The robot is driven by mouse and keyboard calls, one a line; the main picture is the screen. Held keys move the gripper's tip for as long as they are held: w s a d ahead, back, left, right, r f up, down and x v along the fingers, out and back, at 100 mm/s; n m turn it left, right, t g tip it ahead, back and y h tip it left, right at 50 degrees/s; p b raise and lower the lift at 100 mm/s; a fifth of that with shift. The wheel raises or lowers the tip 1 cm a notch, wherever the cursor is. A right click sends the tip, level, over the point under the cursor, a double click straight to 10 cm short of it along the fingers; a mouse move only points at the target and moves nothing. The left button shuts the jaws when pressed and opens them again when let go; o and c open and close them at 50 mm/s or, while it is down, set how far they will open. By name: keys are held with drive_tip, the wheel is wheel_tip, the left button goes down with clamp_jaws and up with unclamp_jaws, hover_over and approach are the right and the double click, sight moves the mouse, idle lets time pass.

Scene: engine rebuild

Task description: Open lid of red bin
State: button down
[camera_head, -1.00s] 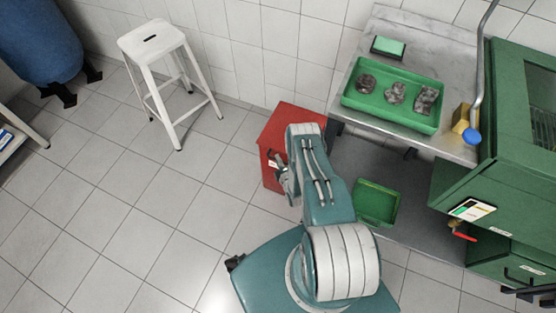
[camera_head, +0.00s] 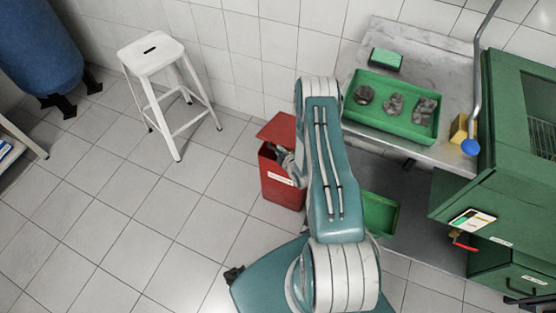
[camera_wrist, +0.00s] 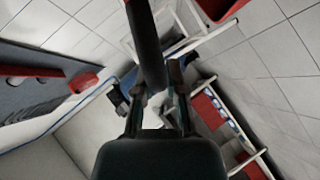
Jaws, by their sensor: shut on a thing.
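The red bin (camera_head: 281,190) stands on the floor left of the workbench, with a white label on its front. Its red lid (camera_head: 276,129) is tilted up at the back, and a dark gap shows below it. My gripper (camera_head: 284,158) is at the bin's front upper edge, partly hidden by my arm. In the wrist view my gripper's fingers (camera_wrist: 158,88) are closed around a dark, thin edge, which appears to be the lid seen edge-on. The bin's right side is hidden behind my arm.
The metal workbench (camera_head: 456,159) holds a green tray (camera_head: 391,125) with several dark parts. A green bin (camera_head: 379,214) sits below it. A green cabinet (camera_head: 510,130) stands at the right. A white stool (camera_head: 155,58) stands left of the bin, with clear floor between.

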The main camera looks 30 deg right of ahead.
drive_tip(key=shift+w+d+r, duration=0.25)
drive_tip(key=shift+d+r, duration=0.1)
drive_tip(key=shift+r, duration=0.35)
drive_tip(key=shift+w+d+r, duration=0.2)
drive_tip(key=shift+d+r, duration=0.1)
drive_tip(key=shift+r, duration=0.45)
drive_tip(key=shift+w+d+r, duration=0.25)
drive_tip(key=shift+d+r, duration=0.1)
drive_tip(key=shift+r, duration=0.35)
drive_tip(key=c, duration=0.7)
unclamp_jaws()
wheel_tip(320, 180, up, 10)
drive_tip(key=shift+f, duration=0.15)
